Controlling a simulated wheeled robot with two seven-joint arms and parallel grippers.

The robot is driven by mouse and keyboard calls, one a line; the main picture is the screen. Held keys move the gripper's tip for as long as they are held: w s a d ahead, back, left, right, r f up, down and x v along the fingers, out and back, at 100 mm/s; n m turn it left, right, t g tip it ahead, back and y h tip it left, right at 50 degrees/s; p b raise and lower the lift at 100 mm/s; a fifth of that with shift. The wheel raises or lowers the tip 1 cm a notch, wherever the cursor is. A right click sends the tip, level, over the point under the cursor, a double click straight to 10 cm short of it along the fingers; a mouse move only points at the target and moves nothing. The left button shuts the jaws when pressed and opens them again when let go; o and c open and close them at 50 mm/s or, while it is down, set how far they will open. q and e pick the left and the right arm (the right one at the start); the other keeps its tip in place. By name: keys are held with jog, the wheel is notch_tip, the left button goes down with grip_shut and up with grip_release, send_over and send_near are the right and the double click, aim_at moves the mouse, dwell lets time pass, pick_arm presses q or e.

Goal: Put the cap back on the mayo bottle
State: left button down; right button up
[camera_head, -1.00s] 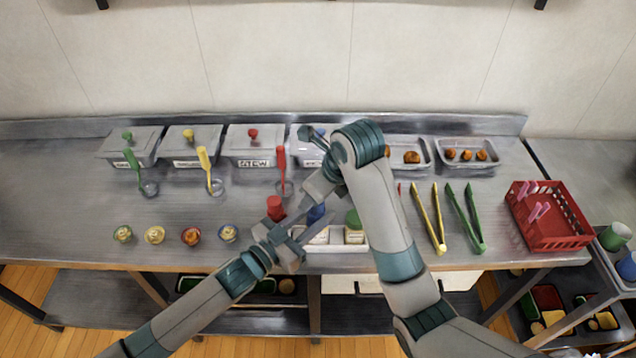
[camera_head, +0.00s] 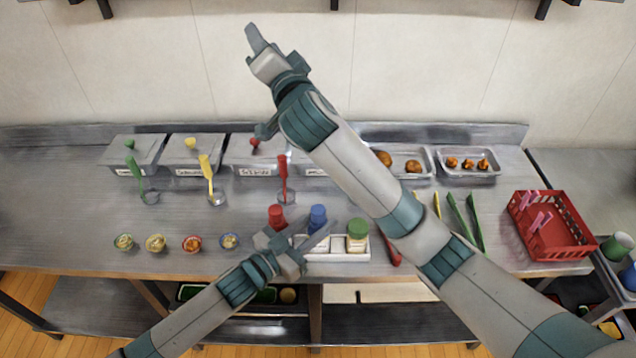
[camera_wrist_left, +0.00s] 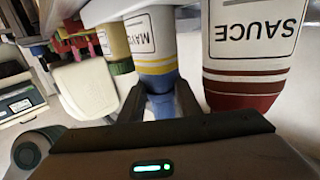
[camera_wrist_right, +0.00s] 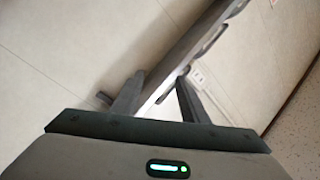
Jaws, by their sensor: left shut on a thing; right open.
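The mayo bottle (camera_wrist_left: 152,42) shows in the left wrist view, upside down in the picture, with a yellow band and a blue cap (camera_wrist_left: 160,104) at its top. The blue cap (camera_head: 318,216) also shows in the head view, above the white caddy (camera_head: 345,257). My left gripper (camera_wrist_left: 160,98) is shut with a finger on each side of the blue cap, which meets the bottle's top; how firmly it is seated I cannot tell. My right gripper (camera_wrist_right: 158,95) is open and empty, raised high before the back wall; it also shows in the head view (camera_head: 256,42).
A red-capped sauce bottle (camera_wrist_left: 250,50) stands close beside the mayo, and a green-capped bottle (camera_head: 357,236) stands in the caddy. Several small bowls (camera_head: 155,243) lie left. Lidded containers (camera_head: 195,152) line the back. A red basket (camera_head: 555,245) is at right.

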jog(key=s+a+r+n+g+y, duration=0.3)
jog(key=s+a+r+n+y, duration=0.3)
jog(key=n, duration=0.7)
jog(key=s+a+r+n+g+y, duration=0.3)
jog(key=s+a+r+n+y, duration=0.2)
jog(key=n+y, duration=0.5)
jog(key=s+a+f+n+g+h, duration=0.1)
jog(key=s+a+f+n+g, duration=0.35)
jog(key=n, duration=0.75)
jog(key=s+a+f+n+g+h, duration=0.1)
jog(key=s+a+f+n+g, duration=0.1)
jog(key=s+n+g, duration=0.6)
jog(key=n+h, duration=2.1)
jog(key=n, duration=0.9)
send_over(318, 209)
jog(key=shift+t, duration=0.25)
notch_tip(318, 209, down, 28)
jog(key=shift+r, duration=0.15)
jog(key=shift+f, duration=4.05)
